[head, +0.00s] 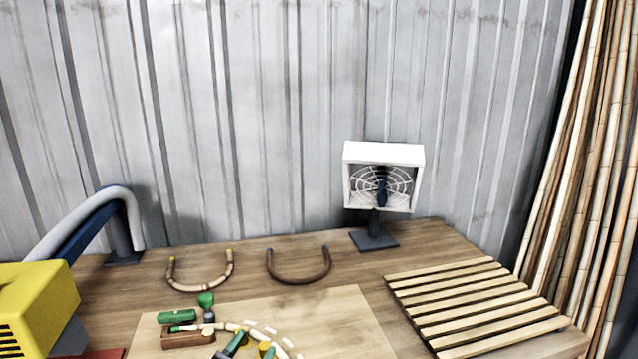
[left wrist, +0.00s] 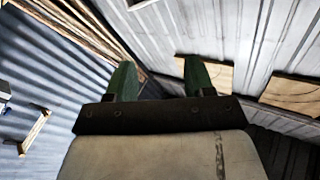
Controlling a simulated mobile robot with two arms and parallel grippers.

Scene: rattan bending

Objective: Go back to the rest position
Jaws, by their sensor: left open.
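My left gripper (left wrist: 159,66) shows in the left wrist view with its two dark green fingers apart and nothing between them. Beyond the fingers are corrugated walls, and no work surface is close to them. In the head view I cannot clearly pick out either gripper. My right gripper is not seen. On the wooden table (head: 340,275), a pale rattan strip (head: 228,326) lies curved on the light bending board (head: 345,318), among green and dark fittings. The lower part of the board is cut off by the frame.
A banded U-shaped piece (head: 200,287) and a dark brown one (head: 299,280) lie at the back. A white fan (head: 383,153) stands behind them. A slatted rack (head: 470,306) is at right, a yellow machine (head: 38,298) at left. Tall canes (head: 590,150) line the right side.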

